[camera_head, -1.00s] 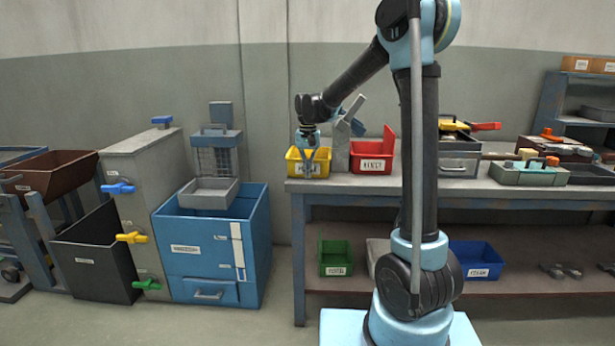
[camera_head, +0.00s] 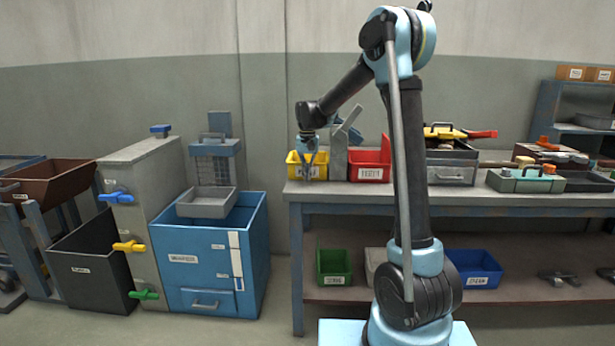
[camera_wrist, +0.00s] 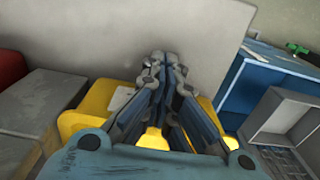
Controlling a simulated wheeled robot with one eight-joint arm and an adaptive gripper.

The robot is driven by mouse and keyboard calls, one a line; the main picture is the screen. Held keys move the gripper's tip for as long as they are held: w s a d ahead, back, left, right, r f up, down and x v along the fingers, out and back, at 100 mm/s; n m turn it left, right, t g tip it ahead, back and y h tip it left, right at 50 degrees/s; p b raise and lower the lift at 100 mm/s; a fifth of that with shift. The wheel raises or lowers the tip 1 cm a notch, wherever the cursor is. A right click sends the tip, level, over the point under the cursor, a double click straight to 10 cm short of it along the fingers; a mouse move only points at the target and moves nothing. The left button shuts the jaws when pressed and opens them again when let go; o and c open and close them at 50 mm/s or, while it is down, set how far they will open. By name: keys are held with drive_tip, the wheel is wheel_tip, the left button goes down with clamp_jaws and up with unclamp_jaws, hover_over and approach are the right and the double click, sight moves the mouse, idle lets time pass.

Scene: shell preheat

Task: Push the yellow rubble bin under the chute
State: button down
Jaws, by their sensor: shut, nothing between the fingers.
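The yellow bin (camera_head: 293,168) stands on the left end of the workbench. My gripper (camera_head: 308,179) points down at its near side, its fingers shut and overlapping the bin in the head view. Contact there is hard to judge. In the wrist view, the yellow bin (camera_wrist: 95,105) lies behind and below the shut fingers (camera_wrist: 166,65), which hide part of it. A grey upright piece with a slanted top (camera_head: 340,140), possibly the chute, stands just right of the yellow bin. The bin's label is mostly hidden by the fingers.
A red bin (camera_head: 370,173) stands right of the grey piece. The workbench (camera_head: 420,196) carries a grey case and tools further right. A blue cabinet (camera_head: 190,262) with a grey tray stands on the floor to the left. Bare floor lies between cabinet and bench.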

drive_tip(key=s, duration=0.3)
drive_tip(key=shift+s+r, duration=0.25)
wheel_tip(320, 180, up, 9)
drive_tip(key=s+d, duration=1)
drive_tip(key=d, duration=0.1)
drive_tip(key=s+d+f, duration=0.5)
drive_tip(key=s+f, duration=0.1)
drive_tip(key=s, duration=0.3)
drive_tip(key=s+d+f+t, duration=0.1)
drive_tip(key=s+d+f, duration=0.4)
drive_tip(key=s, duration=0.5)
drive_tip(key=s+d+f+t, duration=0.1)
drive_tip(key=s+d+f, duration=0.4)
drive_tip(key=s, duration=0.4)
drive_tip(key=shift+s+f, duration=0.25)
drive_tip(key=shift+f, duration=0.6)
